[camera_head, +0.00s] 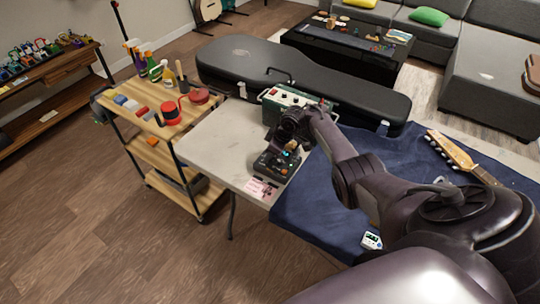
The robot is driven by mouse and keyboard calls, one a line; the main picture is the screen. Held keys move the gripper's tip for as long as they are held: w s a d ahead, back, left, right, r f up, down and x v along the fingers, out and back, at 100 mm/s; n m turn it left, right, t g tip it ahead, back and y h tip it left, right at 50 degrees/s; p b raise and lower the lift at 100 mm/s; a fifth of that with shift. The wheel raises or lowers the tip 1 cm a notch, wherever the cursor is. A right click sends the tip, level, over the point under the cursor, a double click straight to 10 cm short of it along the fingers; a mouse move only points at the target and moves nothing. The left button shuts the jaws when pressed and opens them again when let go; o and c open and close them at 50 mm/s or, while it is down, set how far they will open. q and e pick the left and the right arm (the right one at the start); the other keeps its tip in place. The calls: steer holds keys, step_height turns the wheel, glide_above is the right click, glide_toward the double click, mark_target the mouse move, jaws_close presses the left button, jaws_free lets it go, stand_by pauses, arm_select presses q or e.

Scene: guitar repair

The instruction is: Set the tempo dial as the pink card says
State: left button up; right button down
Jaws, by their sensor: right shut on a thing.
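The pink card (261,188) lies flat on the pale table, in front of a small black box (270,166) with knobs and coloured spots on its top. Its writing is too small to read. My right gripper (291,147) reaches down from the right to the back of the box's top. It is shut on what seems to be the tempo dial, which the fingers hide; its setting cannot be read. My left gripper is not in view.
A green box (287,98) stands behind my right gripper, and a black guitar case (235,66) lies at the back. A blue cloth (310,205) holds a guitar neck (452,151) and a small white device (371,240). The table's left part (215,140) is clear.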

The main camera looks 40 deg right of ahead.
steer(key=shift+d+n, duration=0.1)
steer(key=shift+n, duration=0.2)
steer(key=c, duration=1.3)
jaws_free()
steer(key=shift+r, duration=0.1)
steer(key=p+v, duration=0.1)
steer(key=v, duration=0.6)
steer(key=shift+s+d+r, duration=0.1)
steer(key=shift+d+r, duration=0.05)
steer(key=shift+r, duration=0.1)
